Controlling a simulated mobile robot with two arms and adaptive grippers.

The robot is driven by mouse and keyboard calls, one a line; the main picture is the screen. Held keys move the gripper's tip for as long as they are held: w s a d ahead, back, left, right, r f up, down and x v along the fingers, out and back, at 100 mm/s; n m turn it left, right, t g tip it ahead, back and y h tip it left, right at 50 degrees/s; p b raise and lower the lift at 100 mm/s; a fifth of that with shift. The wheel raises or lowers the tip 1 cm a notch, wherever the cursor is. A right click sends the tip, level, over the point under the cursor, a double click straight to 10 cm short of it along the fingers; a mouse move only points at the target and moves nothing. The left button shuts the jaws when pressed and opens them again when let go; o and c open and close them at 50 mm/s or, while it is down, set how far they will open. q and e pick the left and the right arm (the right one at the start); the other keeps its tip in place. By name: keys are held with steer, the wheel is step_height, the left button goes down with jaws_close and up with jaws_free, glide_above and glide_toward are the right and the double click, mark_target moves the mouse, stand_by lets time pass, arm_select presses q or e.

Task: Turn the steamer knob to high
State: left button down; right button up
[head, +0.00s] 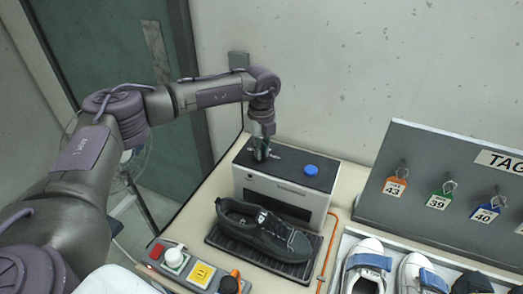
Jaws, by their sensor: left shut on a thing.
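The steamer (282,193) is a white box with a dark top at the back of the table. My left gripper (261,154) points down at the left part of the steamer's top. It is shut on the knob there, which its fingers mostly hide, so I cannot read the knob's setting. A blue round button or cap (310,169) sits on the right of the steamer's top, apart from the gripper. My right gripper is not in view.
A black shoe (264,231) rests on a dark mat before the steamer. A control box (198,272) stands at the front left. White shoes (366,262) lie at the right, below a grey tag board (380,190) with several hanging tags. An orange cable (326,250) runs between.

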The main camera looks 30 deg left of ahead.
arm_select(q)
steer(key=m+b, duration=0.3)
steer(key=m, duration=0.3)
steer(key=shift+a+f, duration=0.1)
steer(key=m+b, duration=0.1)
steer(key=m, duration=0.2)
steer(key=m+b, duration=0.2)
steer(key=m, duration=0.1)
steer(key=shift+s+a, duration=0.1)
steer(key=shift+a, duration=0.1)
steer(key=m+b, duration=0.1)
steer(key=m, duration=0.4)
steer(key=shift+a+m, duration=0.15)
steer(key=shift+m, duration=0.15)
steer(key=m, duration=0.2)
steer(key=m+b, duration=0.1)
steer(key=m, duration=0.2)
steer(key=shift+a+r, duration=0.1)
steer(key=shift+r, duration=0.1)
steer(key=shift+m, duration=0.4)
steer(key=c, duration=1.2)
jaws_free()
step_height(320, 180, up, 12)
